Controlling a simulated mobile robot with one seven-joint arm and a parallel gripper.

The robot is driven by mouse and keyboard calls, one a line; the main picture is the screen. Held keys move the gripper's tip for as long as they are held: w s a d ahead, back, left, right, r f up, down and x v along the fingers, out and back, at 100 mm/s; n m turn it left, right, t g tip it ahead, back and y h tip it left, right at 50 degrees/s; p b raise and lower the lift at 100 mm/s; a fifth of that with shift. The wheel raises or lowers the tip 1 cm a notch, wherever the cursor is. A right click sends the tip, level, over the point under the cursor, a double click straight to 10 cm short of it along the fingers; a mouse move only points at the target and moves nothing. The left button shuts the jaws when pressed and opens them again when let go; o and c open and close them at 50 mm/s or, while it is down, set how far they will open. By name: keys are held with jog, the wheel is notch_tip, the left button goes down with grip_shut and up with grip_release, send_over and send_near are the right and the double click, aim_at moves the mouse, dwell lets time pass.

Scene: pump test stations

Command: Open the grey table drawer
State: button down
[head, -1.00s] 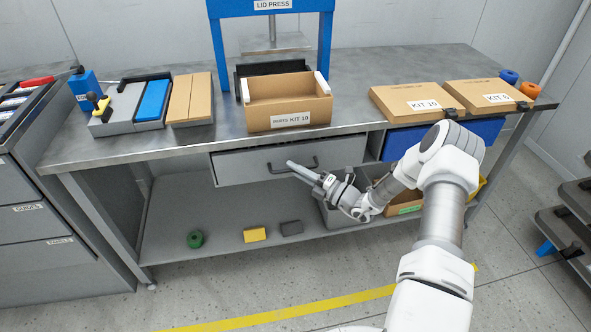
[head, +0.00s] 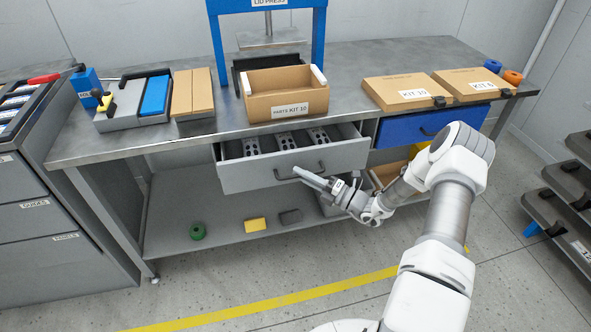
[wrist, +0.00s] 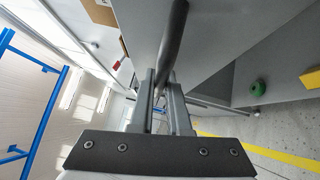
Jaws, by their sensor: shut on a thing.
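The grey table drawer (head: 250,178) hangs under the workbench top and is partly pulled out. Several grey perforated metal parts show inside it. Its dark bar handle (head: 284,176) is on the front face, and it also shows close up in the wrist view (wrist: 174,40). My gripper (head: 300,173) is at the right part of the handle. In the wrist view the two fingers of my gripper (wrist: 161,90) are closed around the handle bar. The fingertips partly hide the handle in the head view.
A blue drawer (head: 410,128) is to the right under the same bench (head: 400,62). A green ring (head: 197,231) and a yellow block (head: 255,225) lie on the lower shelf. Floor in front is clear.

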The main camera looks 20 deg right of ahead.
jog(key=s+p, duration=0.6)
jog(key=s, duration=1.8)
jog(key=c, duration=0.9)
grip_release()
jog(key=v, duration=1.7)
jog(key=shift+s+d+f, duration=0.1)
jog(key=shift+s+d, duration=0.05)
jog(key=shift+s, duration=0.05)
